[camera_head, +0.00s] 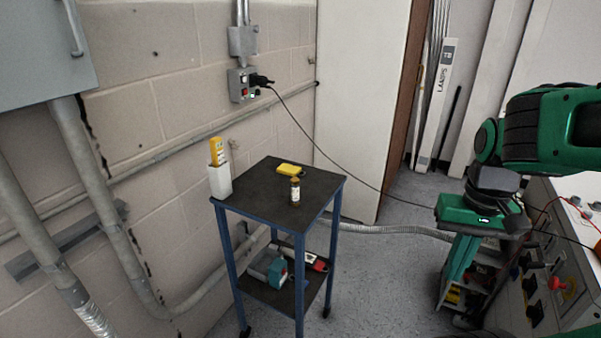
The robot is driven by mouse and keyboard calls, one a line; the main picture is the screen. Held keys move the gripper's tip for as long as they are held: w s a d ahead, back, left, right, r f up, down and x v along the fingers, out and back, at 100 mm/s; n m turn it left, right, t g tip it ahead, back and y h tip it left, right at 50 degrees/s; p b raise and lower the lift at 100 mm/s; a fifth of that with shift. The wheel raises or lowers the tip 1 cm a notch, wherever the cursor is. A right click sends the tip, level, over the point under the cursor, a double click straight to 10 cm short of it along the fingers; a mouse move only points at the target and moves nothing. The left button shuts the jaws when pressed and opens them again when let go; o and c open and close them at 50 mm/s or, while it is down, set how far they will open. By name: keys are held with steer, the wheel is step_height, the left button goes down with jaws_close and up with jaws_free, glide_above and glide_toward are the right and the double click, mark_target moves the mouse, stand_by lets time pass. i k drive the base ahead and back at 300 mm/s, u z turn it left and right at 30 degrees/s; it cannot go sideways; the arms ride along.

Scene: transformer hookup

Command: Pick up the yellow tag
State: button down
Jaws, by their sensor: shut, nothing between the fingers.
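My green and black arm is at the right. My gripper (482,215) seems to be at its lower end, well to the right of the cart and away from both yellow things. Its fingers are hard to make out, but it is shut and empty.
A black cable hangs from a wall socket (241,85) and runs behind the cart. A control panel (545,270) stands at the right. Floor between is mostly clear.

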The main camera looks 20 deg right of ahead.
mark_target(291, 170)
steer(key=k, duration=0.35)
steer(key=u, duration=0.5)
steer(key=i, duration=1.4)
steer(key=z, duration=0.25)
